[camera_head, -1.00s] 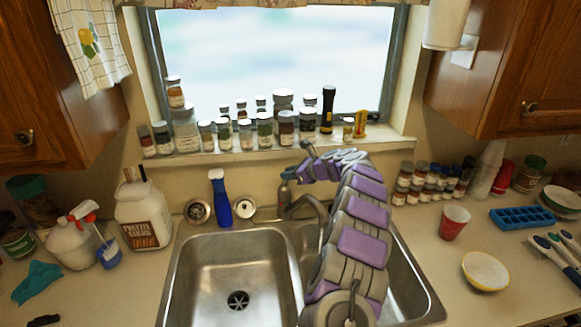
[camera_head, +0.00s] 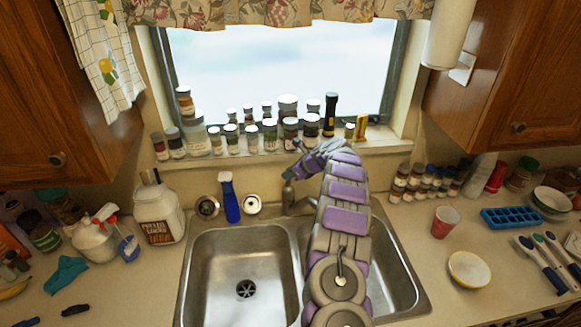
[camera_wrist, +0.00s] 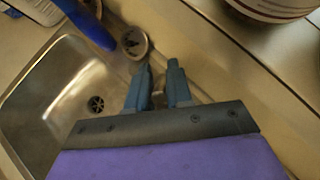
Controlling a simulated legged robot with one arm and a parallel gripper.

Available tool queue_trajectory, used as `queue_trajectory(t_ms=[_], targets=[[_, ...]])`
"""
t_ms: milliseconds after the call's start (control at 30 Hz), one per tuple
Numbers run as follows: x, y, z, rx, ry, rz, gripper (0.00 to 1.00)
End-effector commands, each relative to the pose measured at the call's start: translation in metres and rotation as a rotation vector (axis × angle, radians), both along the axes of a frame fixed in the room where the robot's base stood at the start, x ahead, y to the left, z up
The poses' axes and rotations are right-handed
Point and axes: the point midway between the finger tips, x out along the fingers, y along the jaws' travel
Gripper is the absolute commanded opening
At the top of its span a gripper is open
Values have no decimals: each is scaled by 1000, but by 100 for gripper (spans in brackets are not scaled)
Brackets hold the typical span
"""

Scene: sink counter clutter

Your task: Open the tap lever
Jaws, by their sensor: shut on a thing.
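The metal tap (camera_head: 302,206) stands at the back of the sink, between the two basins, and my arm hides part of it. My gripper (camera_head: 290,173) is at the top of the tap, at the end of my curled arm. In the wrist view, the two blue-grey fingers of my gripper (camera_wrist: 160,72) are close together with a small gap. They are shut on a small pale part between them, which appears to be the tap lever (camera_wrist: 158,99). Most of the lever is hidden, so its angle cannot be told.
The left basin (camera_head: 220,270) is empty. A red cup (camera_head: 445,221) stands on the right counter.

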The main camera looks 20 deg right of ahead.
Motion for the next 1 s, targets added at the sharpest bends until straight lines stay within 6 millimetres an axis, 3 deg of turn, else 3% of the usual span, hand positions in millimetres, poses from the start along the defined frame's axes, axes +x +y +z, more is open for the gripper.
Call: queue_trajectory(t_ms=[33,500,533,733,1000], targets=[[2,-1,7,-4,-1,-4,0],[3,1,5,-10,9,-3,0],[3,1,5,-10,9,-3,22],[2,1,3,-10,12,-1,41],[1,1,3,-10,15,0,42]])
